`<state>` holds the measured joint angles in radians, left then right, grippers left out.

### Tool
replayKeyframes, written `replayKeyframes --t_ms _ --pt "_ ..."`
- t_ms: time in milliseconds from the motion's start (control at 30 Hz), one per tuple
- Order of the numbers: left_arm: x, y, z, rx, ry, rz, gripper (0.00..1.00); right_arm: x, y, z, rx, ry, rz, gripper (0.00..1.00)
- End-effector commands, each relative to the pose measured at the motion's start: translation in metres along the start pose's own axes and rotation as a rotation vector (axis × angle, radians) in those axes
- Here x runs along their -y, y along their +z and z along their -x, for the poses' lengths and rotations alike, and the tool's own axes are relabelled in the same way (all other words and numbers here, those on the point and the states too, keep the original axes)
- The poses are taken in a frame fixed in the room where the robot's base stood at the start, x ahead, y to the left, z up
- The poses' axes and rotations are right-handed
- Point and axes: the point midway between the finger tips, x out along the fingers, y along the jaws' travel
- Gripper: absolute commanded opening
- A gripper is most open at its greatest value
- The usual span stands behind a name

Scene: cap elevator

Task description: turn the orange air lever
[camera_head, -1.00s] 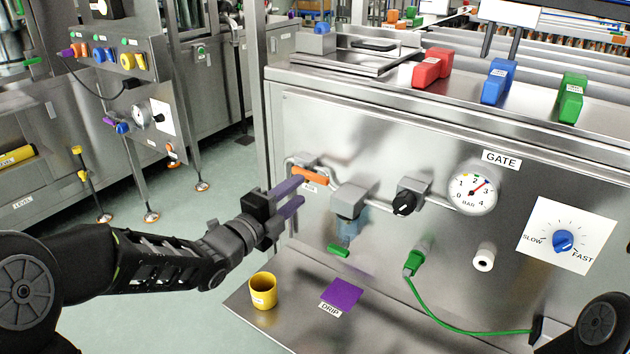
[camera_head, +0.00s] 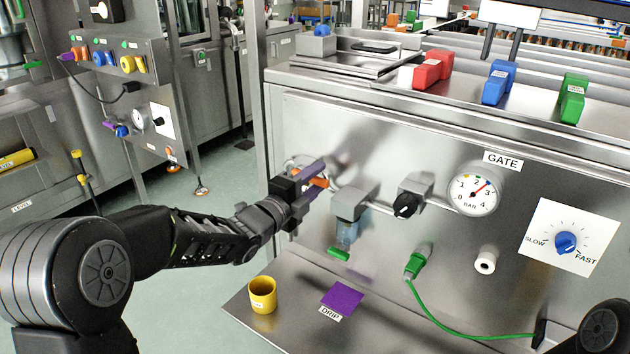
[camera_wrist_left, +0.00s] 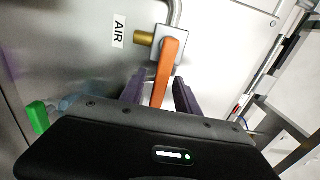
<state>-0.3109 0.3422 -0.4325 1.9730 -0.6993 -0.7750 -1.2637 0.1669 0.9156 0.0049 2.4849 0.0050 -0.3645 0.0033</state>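The orange air lever (camera_wrist_left: 164,72) shows in the left wrist view, joined to a metal valve with a brass fitting beside the AIR label (camera_wrist_left: 118,30). My left gripper (camera_wrist_left: 159,82) is open, with one purple finger on each side of the lever. Gaps show between the lever and both fingers in that view. In the head view, my left gripper (camera_head: 324,174) is at the panel's left side and covers most of the orange lever (camera_head: 320,182). The valve body is largely hidden there. My right gripper is out of view.
Right of the lever are a filter with a green tab (camera_head: 338,254), a black knob (camera_head: 405,205) and a pressure gauge (camera_head: 473,195). Below, a yellow cup (camera_head: 263,294) and a purple square (camera_head: 342,298) are on the steel shelf (camera_head: 400,330). A green cable (camera_head: 440,318) crosses that shelf.

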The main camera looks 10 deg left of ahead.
Motion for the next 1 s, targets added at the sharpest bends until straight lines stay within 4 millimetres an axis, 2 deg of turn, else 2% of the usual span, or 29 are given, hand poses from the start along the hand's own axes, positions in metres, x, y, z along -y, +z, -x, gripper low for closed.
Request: replayKeyframes --t_ms 67,500,1000 --pt "0.0001 0.0 0.0002 0.0 0.0 0.0 0.37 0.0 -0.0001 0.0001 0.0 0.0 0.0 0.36" --pt "0.0002 0.0001 0.0004 0.0 -0.001 0.0 0.01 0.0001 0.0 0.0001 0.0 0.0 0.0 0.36" --pt "0.0003 0.0001 0.0004 0.0 -0.001 0.0 0.0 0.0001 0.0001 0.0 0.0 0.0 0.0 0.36"
